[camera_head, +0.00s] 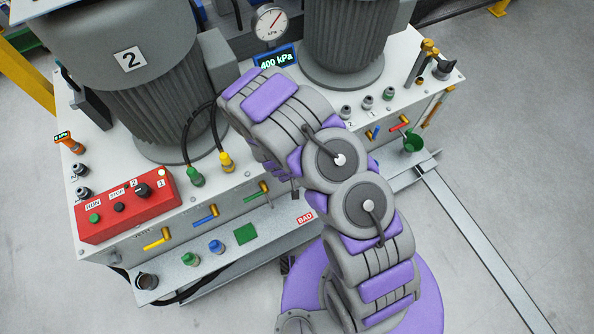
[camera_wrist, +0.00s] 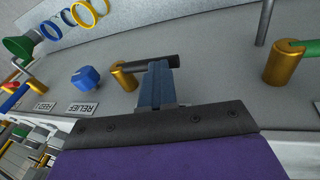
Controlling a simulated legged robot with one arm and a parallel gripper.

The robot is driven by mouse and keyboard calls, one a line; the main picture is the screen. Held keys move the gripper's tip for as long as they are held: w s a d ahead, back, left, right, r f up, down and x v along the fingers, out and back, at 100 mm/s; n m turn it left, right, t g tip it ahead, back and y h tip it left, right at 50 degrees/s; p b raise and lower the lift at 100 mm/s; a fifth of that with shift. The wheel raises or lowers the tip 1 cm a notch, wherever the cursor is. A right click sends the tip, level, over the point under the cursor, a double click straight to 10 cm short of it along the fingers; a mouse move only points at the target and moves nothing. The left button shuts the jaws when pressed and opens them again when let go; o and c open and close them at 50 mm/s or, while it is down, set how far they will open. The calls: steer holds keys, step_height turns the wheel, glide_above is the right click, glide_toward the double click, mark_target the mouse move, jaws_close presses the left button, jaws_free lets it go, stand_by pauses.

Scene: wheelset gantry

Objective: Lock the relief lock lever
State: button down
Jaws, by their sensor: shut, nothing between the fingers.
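In the wrist view a lever with a black handle (camera_wrist: 152,62) on a gold pivot (camera_wrist: 122,76) stands out from the grey panel, beside the label RELIEF (camera_wrist: 81,108). I take this as the relief lock lever. My gripper (camera_wrist: 156,70) is shut and empty. Its blue fingertips are right at the black handle and overlap it in the picture; I cannot tell whether they touch. In the head view my arm covers this part of the panel, and the lever and my gripper are hidden.
A blue knob (camera_wrist: 86,76) sits left of the lever. A green-handled lever (camera_wrist: 296,47) is to the right. A green funnel (camera_wrist: 20,47) and hanging rings (camera_wrist: 82,12) are at upper left. In the head view, a gauge display (camera_head: 275,61) reads 400 kPa and a red control box (camera_head: 128,206) sits left.

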steer(key=shift+s+f, duration=0.3)
stand_by(0.4)
steer(key=s+a+r+p, duration=0.1)
steer(key=s+a+r, duration=0.1)
steer(key=r, duration=0.3)
steer(key=s+a+r+p, duration=0.1)
steer(key=s+a+r, duration=0.1)
steer(key=a+r, duration=0.2)
step_height(320, 180, up, 2)
steer(key=shift+r, duration=0.1)
steer(key=shift+s, duration=0.1)
stand_by(0.4)
